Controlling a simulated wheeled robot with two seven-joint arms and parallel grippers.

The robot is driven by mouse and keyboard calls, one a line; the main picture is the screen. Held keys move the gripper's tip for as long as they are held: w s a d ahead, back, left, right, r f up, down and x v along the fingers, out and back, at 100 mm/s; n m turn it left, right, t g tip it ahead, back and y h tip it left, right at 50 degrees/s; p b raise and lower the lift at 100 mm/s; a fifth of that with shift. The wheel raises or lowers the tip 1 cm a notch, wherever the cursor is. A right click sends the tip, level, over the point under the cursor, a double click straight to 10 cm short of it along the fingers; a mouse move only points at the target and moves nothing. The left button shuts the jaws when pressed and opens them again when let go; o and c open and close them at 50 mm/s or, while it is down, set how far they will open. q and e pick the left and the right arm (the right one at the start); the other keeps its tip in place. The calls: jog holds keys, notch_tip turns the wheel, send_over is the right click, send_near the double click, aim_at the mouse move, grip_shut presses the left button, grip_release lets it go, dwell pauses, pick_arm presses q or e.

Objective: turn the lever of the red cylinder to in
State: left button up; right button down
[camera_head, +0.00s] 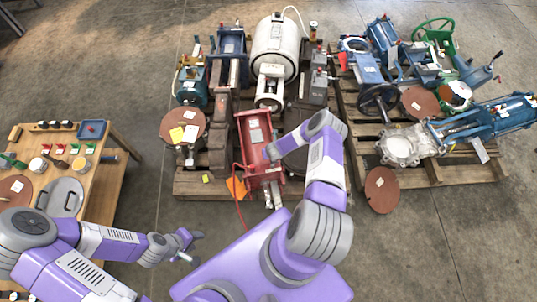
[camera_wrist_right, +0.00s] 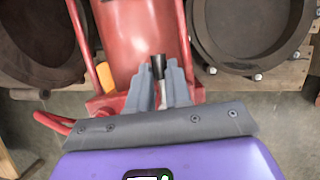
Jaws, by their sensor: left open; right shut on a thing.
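The red cylinder (camera_head: 254,135) stands on the left pallet, near its front edge. In the wrist view its red body (camera_wrist_right: 143,35) fills the upper middle, with a frame rod on each side. My right gripper (camera_wrist_right: 160,88) is shut on the lever (camera_wrist_right: 158,66), whose black end shows between the grey fingertips in front of the body. The rest of the lever is hidden by the fingers. In the head view my right arm reaches over to the cylinder. My left gripper (camera_head: 187,246) is open and empty above the floor, away from the pallets.
The left pallet (camera_head: 200,187) also carries a white tank (camera_head: 274,45) and blue machines. The right pallet (camera_head: 455,173) holds blue and green valves and a handwheel (camera_head: 379,100). A wooden table (camera_head: 98,170) with small parts stands at left. Floor between table and pallet is free.

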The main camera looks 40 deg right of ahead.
jog(key=shift+s+d+m+g+h+p, duration=0.3)
jog(key=shift+s+m+h+p, duration=0.1)
jog(key=shift+m, duration=0.85)
jog(key=shift+s+d+m+g+h+p, duration=0.25)
jog(key=shift+d+m+g+h+p, duration=0.15)
jog(key=shift+m, duration=0.9)
jog(key=shift+s+d+m+g+h+p, duration=0.2)
jog(key=shift+s+m+h+p, duration=0.2)
jog(key=shift+m, duration=0.85)
jog(key=c, duration=1.1)
grip_release()
jog(key=shift+o, duration=0.2)
jog(key=p+v, duration=0.3)
jog(key=v, duration=0.4)
jog(key=shift+r+p, duration=0.35)
jog(key=shift+w+a, duration=0.1)
